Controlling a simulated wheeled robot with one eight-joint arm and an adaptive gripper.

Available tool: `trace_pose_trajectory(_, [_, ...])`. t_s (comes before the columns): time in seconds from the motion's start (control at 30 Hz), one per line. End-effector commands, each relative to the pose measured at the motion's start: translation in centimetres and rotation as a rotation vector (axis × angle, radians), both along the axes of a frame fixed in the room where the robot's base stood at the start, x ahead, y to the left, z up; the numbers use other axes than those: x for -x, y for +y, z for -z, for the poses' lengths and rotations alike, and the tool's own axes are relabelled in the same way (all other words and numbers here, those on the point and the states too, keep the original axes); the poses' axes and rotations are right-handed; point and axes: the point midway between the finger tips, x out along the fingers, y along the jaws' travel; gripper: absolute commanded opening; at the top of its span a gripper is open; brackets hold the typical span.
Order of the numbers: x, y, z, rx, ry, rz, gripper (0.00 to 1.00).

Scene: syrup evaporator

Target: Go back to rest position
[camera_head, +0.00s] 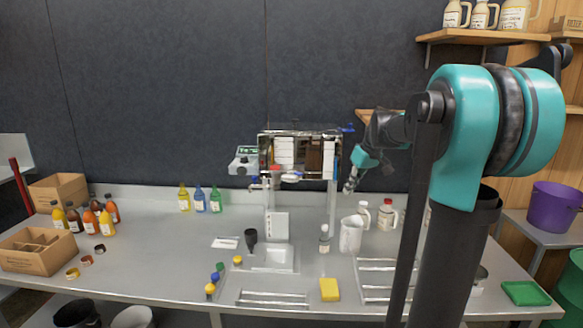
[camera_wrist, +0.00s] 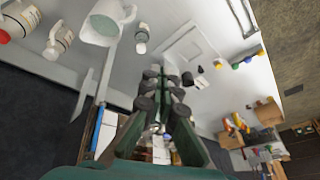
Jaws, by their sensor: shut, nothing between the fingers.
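My gripper (camera_head: 350,186) is raised above the steel table (camera_head: 150,262), just right of the evaporator (camera_head: 299,160). It is shut and empty, and apart from everything around it. In the wrist view my gripper (camera_wrist: 162,78) points toward the table, with its dark finger pads close together. My teal and dark arm stands on the right of the head view and hides part of the table behind it.
A white pitcher (camera_head: 350,236) and white jugs (camera_head: 386,215) stand below and right of my gripper. A small bottle (camera_head: 324,239) and a yellow sponge (camera_head: 329,289) are nearer the front. Colored bottles (camera_head: 200,200) stand at the back left.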

Motion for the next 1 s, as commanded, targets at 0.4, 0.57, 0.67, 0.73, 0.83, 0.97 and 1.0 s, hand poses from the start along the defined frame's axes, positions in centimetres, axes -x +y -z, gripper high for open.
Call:
trace_pose_trajectory(0.4, [21.0,0.8,18.1,0.105,-0.008,0.408,0.00])
trace_pose_trajectory(0.57, [26.0,0.4,21.9,0.116,-0.028,0.500,0.00])
trace_pose_trajectory(0.67, [27.5,0.2,23.0,0.119,-0.035,0.528,0.00])
trace_pose_trajectory(0.73, [27.9,0.2,23.2,0.120,-0.037,0.537,0.00])
trace_pose_trajectory(0.83, [28.0,0.1,23.3,0.120,-0.037,0.539,0.00])
trace_pose_trajectory(0.97, [27.9,0.1,23.2,0.119,-0.037,0.538,0.00])
trace_pose_trajectory(1.0, [27.9,0.2,23.2,0.119,-0.037,0.538,0.00])
